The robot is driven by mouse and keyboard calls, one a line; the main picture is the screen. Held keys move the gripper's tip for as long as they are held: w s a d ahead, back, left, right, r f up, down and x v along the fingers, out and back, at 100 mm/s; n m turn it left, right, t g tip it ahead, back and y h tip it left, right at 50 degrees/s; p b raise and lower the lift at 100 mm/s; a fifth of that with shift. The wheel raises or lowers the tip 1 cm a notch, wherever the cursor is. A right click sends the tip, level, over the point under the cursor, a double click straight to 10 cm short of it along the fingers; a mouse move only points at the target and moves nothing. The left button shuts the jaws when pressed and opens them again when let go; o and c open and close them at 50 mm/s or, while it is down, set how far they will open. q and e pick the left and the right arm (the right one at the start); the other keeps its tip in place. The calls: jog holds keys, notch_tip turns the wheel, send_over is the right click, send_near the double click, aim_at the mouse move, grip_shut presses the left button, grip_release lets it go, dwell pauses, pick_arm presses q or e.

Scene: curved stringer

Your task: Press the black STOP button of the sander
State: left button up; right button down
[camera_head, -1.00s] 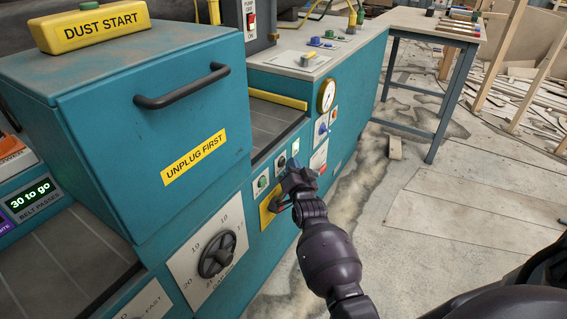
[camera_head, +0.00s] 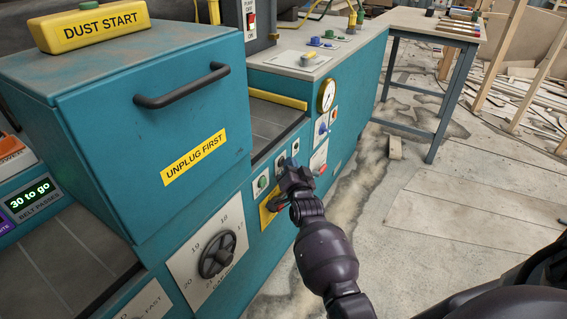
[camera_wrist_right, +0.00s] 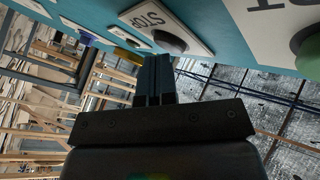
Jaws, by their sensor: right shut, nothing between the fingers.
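The sander (camera_head: 210,120) is a teal machine filling the left of the head view. The black STOP button (camera_wrist_right: 168,40) sits on a white plate lettered STOP in the right wrist view. In the head view its small white plate (camera_head: 280,159) shows just beside my right gripper (camera_head: 287,167). My right gripper is shut and empty, its fingertips close to the panel front. In the wrist view the fingertips (camera_wrist_right: 153,60) are just below the STOP button; whether they touch it I cannot tell. A green button (camera_wrist_right: 308,52) is to the right. My left gripper is not in view.
The panel also holds a green button (camera_head: 262,182), a yellow plate (camera_head: 268,211), a blue knob (camera_head: 323,128) and a gauge (camera_head: 327,96). A dial (camera_head: 217,255) sits lower left. A workbench (camera_head: 430,28) stands behind. The floor beside the machine is open.

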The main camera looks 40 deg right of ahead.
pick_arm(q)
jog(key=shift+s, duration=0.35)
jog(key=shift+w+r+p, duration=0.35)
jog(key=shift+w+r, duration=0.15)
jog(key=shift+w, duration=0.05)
pick_arm(e)
jog(key=shift+s+d, duration=0.25)
jog(key=shift+s, duration=0.5)
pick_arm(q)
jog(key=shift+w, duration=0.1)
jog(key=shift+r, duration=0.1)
pick_arm(e)
jog(key=shift+s, duration=0.1)
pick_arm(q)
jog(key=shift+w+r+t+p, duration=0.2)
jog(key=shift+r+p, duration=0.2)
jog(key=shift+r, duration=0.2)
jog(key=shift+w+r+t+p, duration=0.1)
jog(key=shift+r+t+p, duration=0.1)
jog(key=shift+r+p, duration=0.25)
pick_arm(e)
jog(key=s, duration=0.1)
jog(key=s+d, duration=0.1)
jog(key=s, duration=0.1)
jog(key=s+d, duration=0.1)
jog(key=shift+s, duration=0.2)
